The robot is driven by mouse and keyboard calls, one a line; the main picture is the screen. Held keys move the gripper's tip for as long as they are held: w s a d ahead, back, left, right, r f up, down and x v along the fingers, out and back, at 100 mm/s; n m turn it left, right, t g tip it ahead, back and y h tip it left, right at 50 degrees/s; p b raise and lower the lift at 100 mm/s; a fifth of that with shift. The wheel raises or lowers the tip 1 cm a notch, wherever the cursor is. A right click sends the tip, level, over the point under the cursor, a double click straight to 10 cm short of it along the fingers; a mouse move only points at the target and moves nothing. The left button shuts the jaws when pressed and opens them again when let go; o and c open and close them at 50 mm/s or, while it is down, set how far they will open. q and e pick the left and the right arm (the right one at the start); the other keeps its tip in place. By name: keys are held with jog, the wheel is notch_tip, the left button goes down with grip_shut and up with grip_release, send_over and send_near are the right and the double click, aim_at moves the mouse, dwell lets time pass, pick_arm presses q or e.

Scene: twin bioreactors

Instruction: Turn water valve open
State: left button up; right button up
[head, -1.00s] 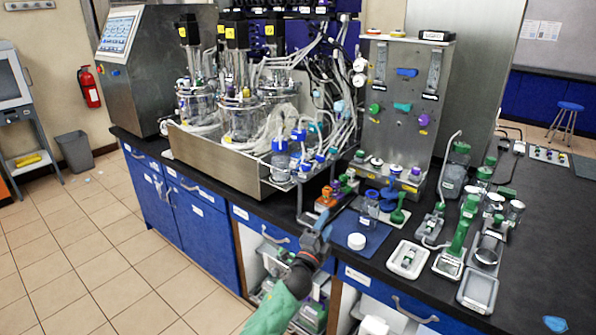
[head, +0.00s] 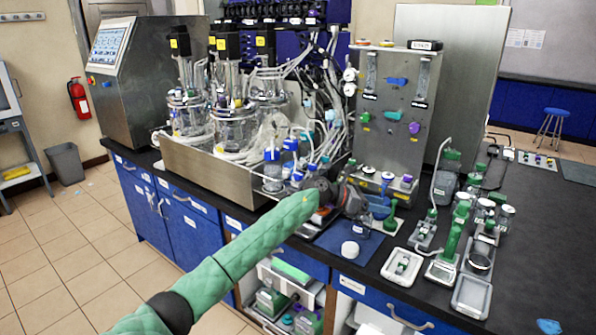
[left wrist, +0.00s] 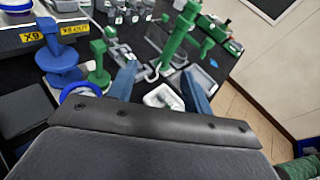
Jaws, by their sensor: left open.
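The upright metal valve panel (head: 385,150) stands at the back of the bench in the head view. It carries a blue handle (head: 396,81), a teal handle (head: 393,115), a green knob (head: 363,116) and a purple knob (head: 414,127). I cannot tell which of them is the water valve. My left gripper (head: 350,199) is over the bench in front of the panel's foot, apart from these handles. In the left wrist view its two blue fingers (left wrist: 159,88) are spread, with nothing held between them. My right gripper is not in view.
Glass bioreactors (head: 235,125) with hanging tubes stand left of the panel. A white cap (head: 350,249) lies on a blue mat. Green-handled bottles and trays (head: 472,293) crowd the right. In the left wrist view, blue (left wrist: 58,65) and green (left wrist: 98,65) pieces stand near the fingers.

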pick_arm(q)
jog(key=w+a+m+y, duration=0.3)
jog(key=w+a+y, duration=0.1)
notch_tip(320, 180, up, 13)
jog(key=m+y, duration=0.2)
jog(key=y, duration=0.9)
send_over(298, 174)
jog(key=shift+d+f, duration=0.1)
jog(key=shift+f, duration=0.05)
notch_tip(298, 174, down, 8)
jog(key=p, duration=0.2)
jog(key=shift+w+p, duration=0.1)
jog(key=shift+p, duration=0.25)
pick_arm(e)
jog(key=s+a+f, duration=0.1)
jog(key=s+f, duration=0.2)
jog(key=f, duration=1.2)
pick_arm(q)
jog(key=c, duration=1)
